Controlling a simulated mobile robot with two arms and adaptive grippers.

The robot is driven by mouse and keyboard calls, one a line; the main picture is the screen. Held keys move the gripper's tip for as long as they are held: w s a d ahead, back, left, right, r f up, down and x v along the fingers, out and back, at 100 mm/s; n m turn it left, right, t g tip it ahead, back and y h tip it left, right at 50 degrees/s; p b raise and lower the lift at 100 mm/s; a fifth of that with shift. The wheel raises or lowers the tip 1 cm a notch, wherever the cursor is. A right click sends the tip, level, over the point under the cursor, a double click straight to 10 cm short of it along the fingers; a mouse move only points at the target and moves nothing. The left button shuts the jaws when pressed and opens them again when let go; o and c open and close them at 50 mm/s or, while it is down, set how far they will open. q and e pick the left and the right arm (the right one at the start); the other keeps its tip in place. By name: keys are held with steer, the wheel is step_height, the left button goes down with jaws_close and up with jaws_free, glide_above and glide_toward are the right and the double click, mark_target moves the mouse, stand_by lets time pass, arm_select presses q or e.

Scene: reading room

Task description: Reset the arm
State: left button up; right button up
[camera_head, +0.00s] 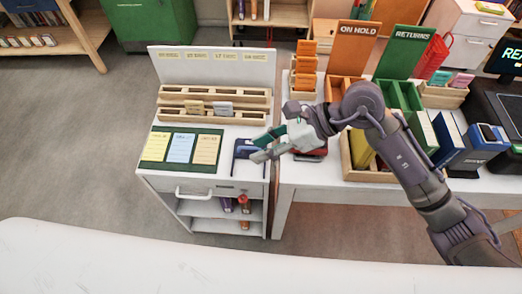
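My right arm reaches in from the right side of the head view. Its gripper (257,149) is over the right end of the white cart (160,183), pointing left. Its two fingers look spread, with a gap between them and nothing clearly held. The upper finger area looks teal and the lower one grey. A dark blue stand-like object (240,148) is just beyond the fingertips; whether they touch cannot be told. A red and black object (314,155) is partly hidden under my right wrist. My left gripper is not in view.
The cart carries three coloured cards (180,148) and a wooden slotted rack (190,108). On the adjoining desk (310,172) stand an orange ON HOLD sorter (357,40), a green RETURNS sorter (402,52), books and a monitor. Grey floor (80,130) is clear at left.

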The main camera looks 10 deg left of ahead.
steer(key=shift+s+a+r+y, duration=0.2)
steer(key=shift+s+y, duration=0.05)
steer(key=shift+y, duration=0.05)
stand_by(0.4)
